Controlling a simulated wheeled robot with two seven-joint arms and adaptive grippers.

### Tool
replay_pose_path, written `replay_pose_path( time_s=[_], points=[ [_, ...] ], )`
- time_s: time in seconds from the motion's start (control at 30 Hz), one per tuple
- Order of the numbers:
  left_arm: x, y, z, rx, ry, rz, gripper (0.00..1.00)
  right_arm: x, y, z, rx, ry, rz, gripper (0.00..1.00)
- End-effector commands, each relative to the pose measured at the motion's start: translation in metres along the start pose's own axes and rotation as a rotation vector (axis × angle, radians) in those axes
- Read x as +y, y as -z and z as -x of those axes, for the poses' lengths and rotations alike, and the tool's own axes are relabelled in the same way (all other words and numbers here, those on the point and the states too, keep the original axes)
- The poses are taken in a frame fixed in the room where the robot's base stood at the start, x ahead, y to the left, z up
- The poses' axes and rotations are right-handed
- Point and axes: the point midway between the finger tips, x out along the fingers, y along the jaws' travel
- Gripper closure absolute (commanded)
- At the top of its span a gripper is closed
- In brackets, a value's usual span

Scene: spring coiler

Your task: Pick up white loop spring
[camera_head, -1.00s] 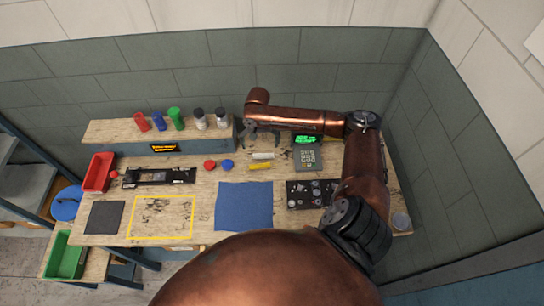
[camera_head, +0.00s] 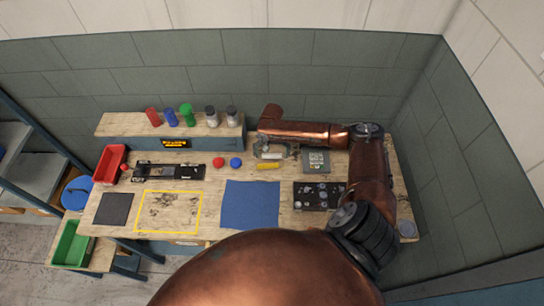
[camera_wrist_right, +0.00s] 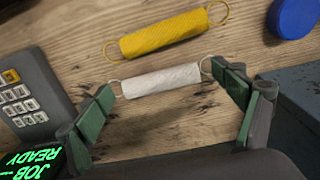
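The white loop spring (camera_wrist_right: 161,81) lies on the wooden bench in the right wrist view, with a wire loop at each end. It also shows small in the head view (camera_head: 271,156). My right gripper (camera_wrist_right: 164,78) is open, with one green-padded finger by each end loop of the white spring. I cannot tell whether the pads touch the loops. In the head view the right gripper (camera_head: 274,149) is right over the spring and partly covers it. My left gripper is not in view.
A yellow spring (camera_wrist_right: 164,33) lies parallel and close beside the white one. A blue disc (camera_wrist_right: 294,17) and a keypad box (camera_wrist_right: 30,100) flank the gripper. A blue mat (camera_head: 250,205), a dark parts tray (camera_head: 318,195) and a shelf with bottles (camera_head: 170,131) are around.

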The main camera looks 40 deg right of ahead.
Motion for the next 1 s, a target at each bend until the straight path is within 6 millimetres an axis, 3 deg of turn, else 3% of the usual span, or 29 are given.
replay_pose_path(
  time_s=[0.6, 1.0],
  points=[
    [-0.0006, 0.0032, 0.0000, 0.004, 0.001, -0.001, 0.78, -0.0002, 0.0004, 0.0008, 0.001, 0.001, 0.000, 0.56],
    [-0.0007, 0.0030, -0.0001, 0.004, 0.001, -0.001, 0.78, -0.0007, 0.0008, 0.0100, 0.002, 0.002, 0.000, 0.56]
  ],
)
